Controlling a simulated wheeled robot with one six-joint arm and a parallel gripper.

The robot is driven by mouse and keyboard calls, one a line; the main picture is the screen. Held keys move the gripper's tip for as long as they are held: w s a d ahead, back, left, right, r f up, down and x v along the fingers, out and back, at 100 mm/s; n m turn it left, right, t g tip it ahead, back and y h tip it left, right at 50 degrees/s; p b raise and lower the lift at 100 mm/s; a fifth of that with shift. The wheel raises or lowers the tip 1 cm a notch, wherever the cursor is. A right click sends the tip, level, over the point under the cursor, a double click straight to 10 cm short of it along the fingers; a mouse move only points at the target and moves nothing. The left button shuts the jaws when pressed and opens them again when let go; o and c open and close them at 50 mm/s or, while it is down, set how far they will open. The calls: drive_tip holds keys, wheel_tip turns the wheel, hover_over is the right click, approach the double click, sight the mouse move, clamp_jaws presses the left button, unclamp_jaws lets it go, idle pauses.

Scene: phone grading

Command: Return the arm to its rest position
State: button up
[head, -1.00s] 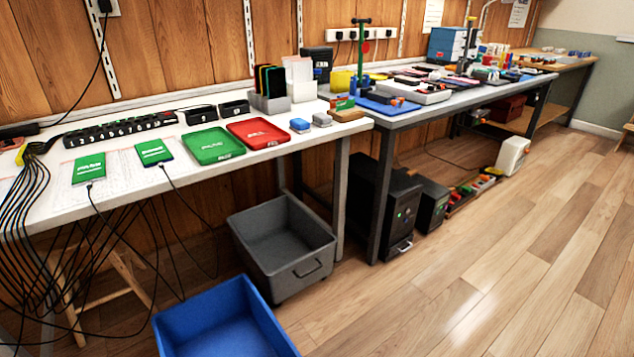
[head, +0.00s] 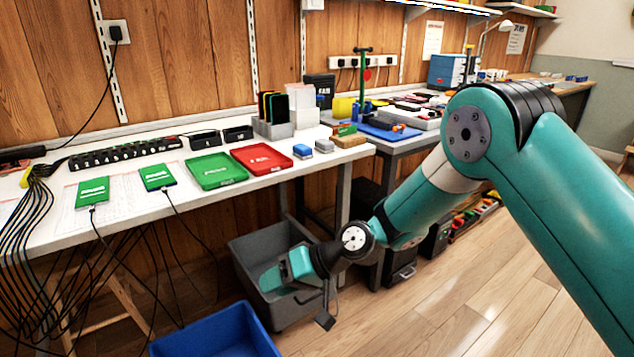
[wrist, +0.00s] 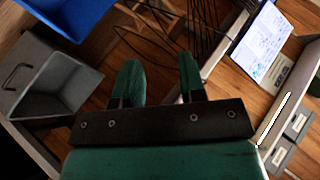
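My arm (head: 420,200) is teal with black joints and reaches in from the right of the head view, bent downward. My gripper (head: 268,280) hangs low, overlapping the grey bin in the head view. In the wrist view my gripper (wrist: 158,68) shows two teal fingers spread apart with nothing between them. Floor and dark cables show beyond the fingers. I cannot tell the exact height of the gripper above the floor.
A grey bin (head: 248,245) and a blue bin (head: 185,340) stand on the floor beside the white table (head: 130,215). The table holds two green phones, a green tray (head: 217,170) and a red tray (head: 262,158). Black cables (head: 45,240) hang off its front edge.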

drive_tip(key=s+d+r+n+h, duration=0.1)
drive_tip(key=s+d+r+h, duration=0.15)
drive_tip(key=d+r, duration=0.4)
drive_tip(key=s+d+r+h, duration=0.2)
drive_tip(key=s+d+r, duration=0.25)
drive_tip(key=s, duration=0.25)
drive_tip(key=s+d+r+h+p, duration=0.1)
drive_tip(key=s+d+r, duration=0.3)
drive_tip(key=s+d, duration=0.25)
drive_tip(key=s+d+r+h, duration=0.2)
drive_tip(key=s+d+r, duration=0.3)
drive_tip(key=s, duration=0.3)
wheel_tip(320, 180, up, 22)
drive_tip(key=p, duration=2.2)
drive_tip(key=shift+f, duration=0.15)
drive_tip(key=shift+w+a, duration=0.1)
